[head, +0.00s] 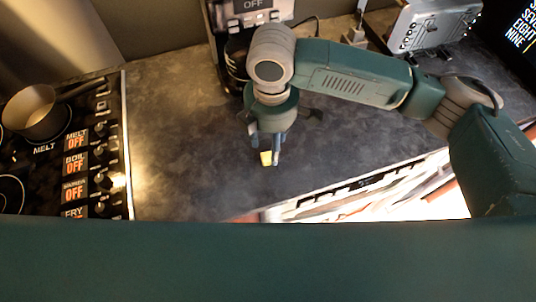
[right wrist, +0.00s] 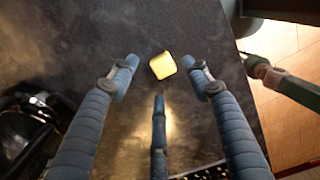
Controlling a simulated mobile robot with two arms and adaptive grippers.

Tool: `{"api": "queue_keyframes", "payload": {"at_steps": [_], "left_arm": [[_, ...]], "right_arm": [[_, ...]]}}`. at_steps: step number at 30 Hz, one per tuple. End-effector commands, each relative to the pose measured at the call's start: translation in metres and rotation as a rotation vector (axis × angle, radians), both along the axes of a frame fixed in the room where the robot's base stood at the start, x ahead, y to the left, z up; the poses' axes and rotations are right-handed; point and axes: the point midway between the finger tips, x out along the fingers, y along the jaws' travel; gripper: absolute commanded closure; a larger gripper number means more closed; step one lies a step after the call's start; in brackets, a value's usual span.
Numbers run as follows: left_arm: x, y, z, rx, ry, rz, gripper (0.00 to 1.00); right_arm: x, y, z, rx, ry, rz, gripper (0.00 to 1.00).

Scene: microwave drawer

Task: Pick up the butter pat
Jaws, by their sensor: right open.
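The butter pat (head: 266,158) is a small yellow block on the dark countertop (head: 190,150). It also shows in the right wrist view (right wrist: 163,66), tilted a little in the picture, between and just beyond my fingertips. My right gripper (head: 272,148) points down over it in the head view, and its fingers partly hide the pat. In the right wrist view the right gripper's fingers (right wrist: 165,84) are spread wide apart with nothing held between them. Whether any finger touches the pat I cannot tell. My left gripper is not in view.
A stove (head: 75,150) with a pot (head: 38,112) lies at the left. A coffee maker (head: 235,60) and a toaster (head: 432,28) stand at the back. An open drawer with bright contents (head: 370,192) is below the counter's front edge. The counter left of my gripper is clear.

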Motion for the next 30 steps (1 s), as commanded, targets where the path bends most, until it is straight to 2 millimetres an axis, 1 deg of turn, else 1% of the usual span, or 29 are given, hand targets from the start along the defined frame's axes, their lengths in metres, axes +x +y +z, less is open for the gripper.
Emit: {"api": "queue_keyframes", "payload": {"at_steps": [1,4,7,10,13,17,19,22,23,30], "left_arm": [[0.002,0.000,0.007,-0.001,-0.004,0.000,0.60],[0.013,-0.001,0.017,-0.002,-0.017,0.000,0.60],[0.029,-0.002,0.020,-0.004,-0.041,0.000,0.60],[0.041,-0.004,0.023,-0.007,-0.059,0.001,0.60],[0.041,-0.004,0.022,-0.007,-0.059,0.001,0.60],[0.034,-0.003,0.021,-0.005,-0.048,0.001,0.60],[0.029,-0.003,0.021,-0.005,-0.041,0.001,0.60],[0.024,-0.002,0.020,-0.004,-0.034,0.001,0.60],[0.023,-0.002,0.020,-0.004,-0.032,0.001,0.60],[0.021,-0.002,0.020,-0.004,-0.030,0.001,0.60]], "right_arm": [[-0.002,0.000,-0.004,-0.003,0.003,0.000,0.52],[-0.005,0.002,-0.019,-0.003,0.005,0.000,0.52],[-0.005,0.002,-0.035,-0.003,0.003,0.001,0.52],[-0.005,0.002,-0.043,0.000,0.001,0.001,0.52],[-0.004,0.002,-0.046,-0.001,0.000,0.002,0.52],[-0.004,0.002,-0.046,-0.001,0.000,0.002,0.52],[-0.004,0.002,-0.046,-0.001,0.000,0.002,0.61],[-0.004,0.002,-0.046,0.000,0.000,0.002,0.81],[-0.004,0.002,-0.046,0.000,0.000,0.002,0.83],[-0.004,0.003,-0.046,0.000,0.000,0.002,0.83]]}}
